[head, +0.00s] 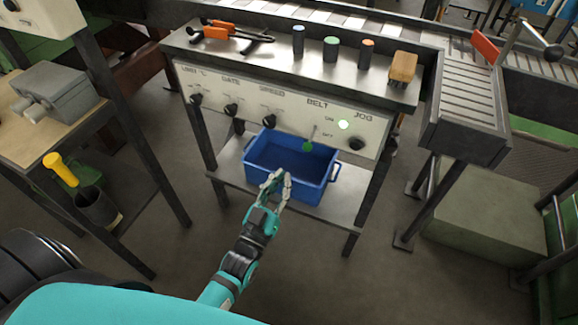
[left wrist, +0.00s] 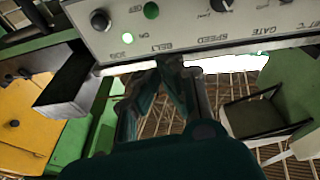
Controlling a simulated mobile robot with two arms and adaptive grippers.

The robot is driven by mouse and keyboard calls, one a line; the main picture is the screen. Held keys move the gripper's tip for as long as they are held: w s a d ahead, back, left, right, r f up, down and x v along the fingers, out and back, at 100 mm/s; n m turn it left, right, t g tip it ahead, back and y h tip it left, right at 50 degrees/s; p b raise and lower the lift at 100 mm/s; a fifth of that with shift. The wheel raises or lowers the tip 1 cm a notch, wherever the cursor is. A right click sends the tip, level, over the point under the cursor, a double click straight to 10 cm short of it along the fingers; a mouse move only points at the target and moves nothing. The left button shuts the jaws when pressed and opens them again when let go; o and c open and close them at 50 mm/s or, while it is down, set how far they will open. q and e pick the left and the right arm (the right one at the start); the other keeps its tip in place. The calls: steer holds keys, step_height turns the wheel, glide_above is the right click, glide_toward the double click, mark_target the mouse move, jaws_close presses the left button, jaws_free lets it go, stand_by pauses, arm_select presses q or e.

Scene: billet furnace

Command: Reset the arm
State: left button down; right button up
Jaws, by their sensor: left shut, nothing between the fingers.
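My left gripper (head: 275,185) is shut and empty. In the head view its arm reaches up from the bottom, and the fingers overlap the front of a blue bin. In the left wrist view the dark fingers (left wrist: 162,85) point toward the control panel, with their tips near the panel's edge. The panel also shows in the left wrist view (left wrist: 185,25). My right gripper shows in neither view.
The blue bin (head: 330,192) stands on the shelf below the panel. A workbench (head: 45,135) stands at left, a slatted conveyor end (head: 465,110) at right. The floor in front is open.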

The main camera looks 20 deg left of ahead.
arm_select(q)
steer(key=shift+s+f, duration=0.1)
steer(key=shift+s, duration=0.3)
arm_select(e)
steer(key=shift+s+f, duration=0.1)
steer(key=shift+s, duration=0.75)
